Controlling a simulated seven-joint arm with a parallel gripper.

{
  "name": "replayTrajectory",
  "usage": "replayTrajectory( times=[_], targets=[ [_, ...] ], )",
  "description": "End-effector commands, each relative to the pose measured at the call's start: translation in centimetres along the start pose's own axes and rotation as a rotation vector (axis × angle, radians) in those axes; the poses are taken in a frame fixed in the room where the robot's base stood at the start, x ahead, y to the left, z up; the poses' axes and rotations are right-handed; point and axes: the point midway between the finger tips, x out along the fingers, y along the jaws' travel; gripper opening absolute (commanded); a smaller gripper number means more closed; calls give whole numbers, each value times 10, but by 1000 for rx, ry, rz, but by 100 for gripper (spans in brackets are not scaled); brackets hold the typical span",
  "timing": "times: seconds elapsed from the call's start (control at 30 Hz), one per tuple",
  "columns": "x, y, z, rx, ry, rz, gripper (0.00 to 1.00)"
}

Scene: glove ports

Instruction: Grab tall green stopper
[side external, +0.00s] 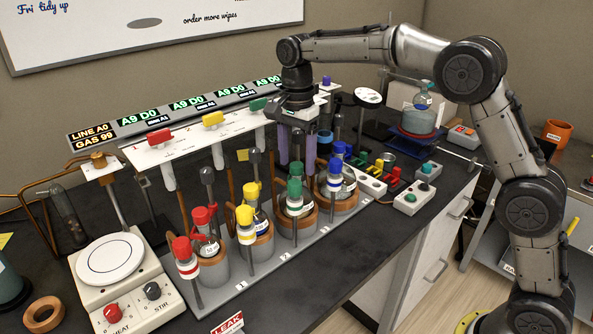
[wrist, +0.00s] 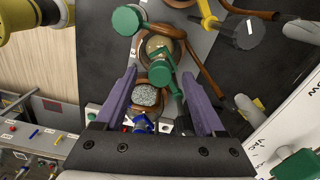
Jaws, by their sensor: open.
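Two green stoppers stand close together below my gripper (side external: 297,158) in the side view: an upper one (side external: 295,170) and a nearer one (side external: 294,188). In the wrist view one green stopper (wrist: 160,72) with a long body shows between the tips of my open gripper (wrist: 159,76). Another green stopper (wrist: 129,20) is beyond them, toward the top left. My purple fingers point down, apart and empty. I cannot tell whether the fingertips reach down to the stopper's height.
Red (side external: 182,248), yellow (side external: 244,214) and blue (side external: 335,166) stoppers stand in the same grey rack (side external: 240,283). Dark-knobbed rods (side external: 207,175) rise close by. A white panel with coloured handles (side external: 213,119) runs behind. A hotplate (side external: 110,258) is at left.

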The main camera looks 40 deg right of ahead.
Motion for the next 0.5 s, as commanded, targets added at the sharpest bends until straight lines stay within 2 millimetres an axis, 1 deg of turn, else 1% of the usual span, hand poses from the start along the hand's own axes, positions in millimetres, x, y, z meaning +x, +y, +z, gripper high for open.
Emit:
replayTrajectory(
  times=[0.23,0.37,0.4,0.47,0.5],
  targets=[
    [2,0,0,0,0,-1,72],
    [2,0,0,0,0,-1,48],
    [2,0,0,0,0,-1,41],
    [2,0,0,0,0,-1,30],
    [2,0,0,0,0,-1,23]
  ],
)
